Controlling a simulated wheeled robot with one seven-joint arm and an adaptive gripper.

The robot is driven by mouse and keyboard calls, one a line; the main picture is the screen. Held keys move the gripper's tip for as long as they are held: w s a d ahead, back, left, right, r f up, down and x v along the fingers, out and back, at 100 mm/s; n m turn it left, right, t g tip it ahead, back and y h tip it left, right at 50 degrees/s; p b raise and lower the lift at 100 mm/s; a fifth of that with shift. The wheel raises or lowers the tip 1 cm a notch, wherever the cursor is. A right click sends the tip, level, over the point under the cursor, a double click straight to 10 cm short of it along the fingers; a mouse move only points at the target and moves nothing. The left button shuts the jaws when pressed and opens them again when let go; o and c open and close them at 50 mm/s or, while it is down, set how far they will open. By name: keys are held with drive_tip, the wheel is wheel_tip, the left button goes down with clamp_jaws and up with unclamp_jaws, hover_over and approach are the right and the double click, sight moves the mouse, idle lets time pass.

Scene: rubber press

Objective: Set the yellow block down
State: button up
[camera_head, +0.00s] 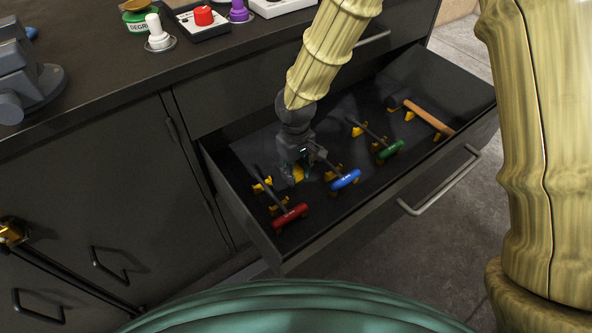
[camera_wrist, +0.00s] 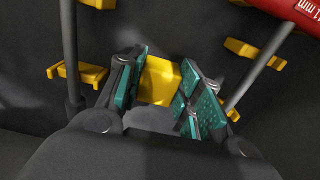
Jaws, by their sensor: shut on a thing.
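The yellow block (camera_wrist: 159,80) is between the teal pads of my gripper (camera_wrist: 163,92) in the wrist view. The gripper is shut on it, and the fingers cover its sides. In the head view my gripper (camera_head: 298,170) reaches down into the open drawer (camera_head: 415,177), between the red-handled tool and the blue-handled tool. A bit of the yellow block (camera_head: 299,173) shows between the fingers there. I cannot tell whether the block touches the drawer floor.
A red-handled tool (camera_head: 290,216), a blue-handled tool (camera_head: 346,179) and a green-handled tool (camera_head: 390,150) rest on yellow holders. A wooden-handled tool (camera_head: 429,117) lies at the drawer's right. The counter (camera_head: 105,75) above carries buttons and a jar.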

sight(296, 171)
drive_tip(key=o, duration=1.2)
drive_tip(key=shift+f, duration=0.1)
drive_tip(key=shift+c, duration=0.2)
wheel_tip(296, 171, up, 12)
drive_tip(key=p, duration=0.3)
